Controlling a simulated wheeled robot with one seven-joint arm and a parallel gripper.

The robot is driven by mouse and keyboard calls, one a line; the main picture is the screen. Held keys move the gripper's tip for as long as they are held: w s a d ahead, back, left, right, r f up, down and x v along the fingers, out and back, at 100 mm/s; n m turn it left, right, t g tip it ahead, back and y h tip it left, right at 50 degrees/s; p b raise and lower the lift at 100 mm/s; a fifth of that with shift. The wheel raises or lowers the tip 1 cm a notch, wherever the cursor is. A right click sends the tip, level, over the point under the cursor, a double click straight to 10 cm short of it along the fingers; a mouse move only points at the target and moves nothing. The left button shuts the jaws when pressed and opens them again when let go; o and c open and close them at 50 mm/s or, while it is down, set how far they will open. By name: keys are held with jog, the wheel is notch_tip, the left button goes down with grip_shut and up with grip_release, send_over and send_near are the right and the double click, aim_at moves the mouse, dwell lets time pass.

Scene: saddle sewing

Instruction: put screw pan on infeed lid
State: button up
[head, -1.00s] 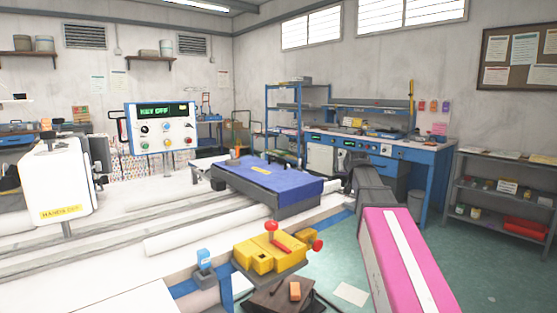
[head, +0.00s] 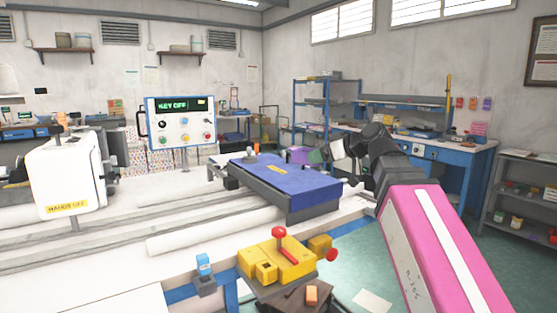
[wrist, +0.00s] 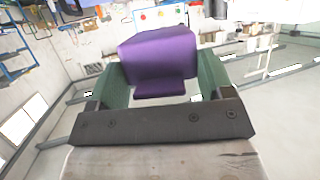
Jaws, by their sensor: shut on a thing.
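A purple block-like thing, apparently the screw pan (wrist: 158,58), is held between the green fingers of my gripper (wrist: 162,80). It also shows in the head view (head: 298,155), just beyond the far right edge of the blue-covered lid. That lid, apparently the infeed lid (head: 290,184), is a flat blue slab with a yellow label on the machine bed. My gripper (head: 314,156) is near the lid's far right corner. Whether the pan is over the lid or beside it, I cannot tell. The pan's inside is not visible.
A small grey knobbed piece (head: 252,151) stands at the lid's far left end. A control box (head: 181,122) reading KEY OFF stands behind left. A yellow block with a red knob (head: 277,259) is in front. A white machine head (head: 66,178) is at left.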

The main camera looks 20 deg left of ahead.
jog(key=shift+s+a+r+n+g, duration=0.25)
jog(key=shift+s+a+n+g, duration=0.15)
jog(key=shift+s+a, duration=0.35)
send_over(311, 186)
notch_tip(311, 186, down, 7)
jog(key=shift+r, duration=0.1)
jog(key=shift+f, duration=2.05)
jog(key=o, duration=0.9)
jog(key=shift+f, duration=0.1)
